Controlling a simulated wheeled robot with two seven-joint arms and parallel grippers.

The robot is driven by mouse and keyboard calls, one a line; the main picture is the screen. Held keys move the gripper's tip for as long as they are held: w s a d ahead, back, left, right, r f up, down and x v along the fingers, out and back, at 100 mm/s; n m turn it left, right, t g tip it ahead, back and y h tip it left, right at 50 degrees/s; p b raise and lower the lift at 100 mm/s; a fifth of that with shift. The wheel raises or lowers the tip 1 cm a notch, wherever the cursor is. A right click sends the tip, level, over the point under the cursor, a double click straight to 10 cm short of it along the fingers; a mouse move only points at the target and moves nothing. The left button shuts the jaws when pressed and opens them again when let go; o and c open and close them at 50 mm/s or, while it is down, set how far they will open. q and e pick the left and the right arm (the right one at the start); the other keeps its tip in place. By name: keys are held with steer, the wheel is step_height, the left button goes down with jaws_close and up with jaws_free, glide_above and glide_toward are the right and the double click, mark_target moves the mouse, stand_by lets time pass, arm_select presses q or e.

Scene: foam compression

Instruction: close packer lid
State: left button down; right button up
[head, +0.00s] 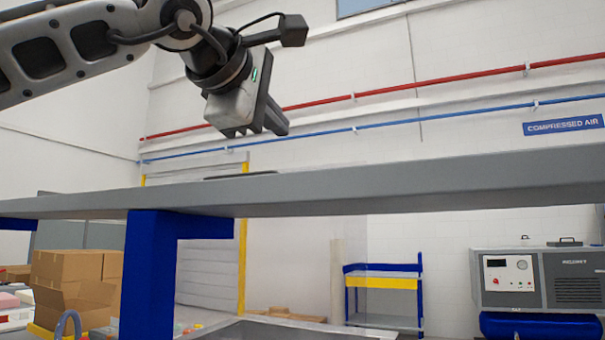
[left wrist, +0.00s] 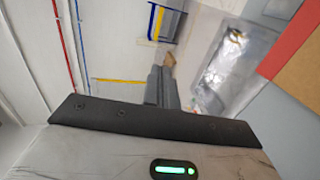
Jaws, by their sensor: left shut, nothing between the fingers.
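My left gripper (head: 274,122) hangs from the arm at upper left, above a long grey slab (head: 400,183) with a blue support (head: 150,270) under it. In the left wrist view my left gripper (left wrist: 162,76) has its two grey fingers together, with nothing between them. I cannot tell whether the slab is the packer lid or another part. A thin dark object (head: 240,176) shows just over the slab's top edge. My right gripper is not in view.
Cardboard boxes (head: 70,285) are stacked at lower left. A blue and yellow cart (head: 385,283) and a compressor (head: 537,280) stand behind, below the slab's level in the picture. Red and blue pipes run along the white wall. The air around the gripper looks clear.

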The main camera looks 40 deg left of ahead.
mark_target(318, 167)
arm_select(q)
steer(key=p+x, duration=0.1)
steer(key=x, duration=1.3)
steer(key=shift+s+a+f, duration=0.1)
steer(key=shift+a, duration=0.05)
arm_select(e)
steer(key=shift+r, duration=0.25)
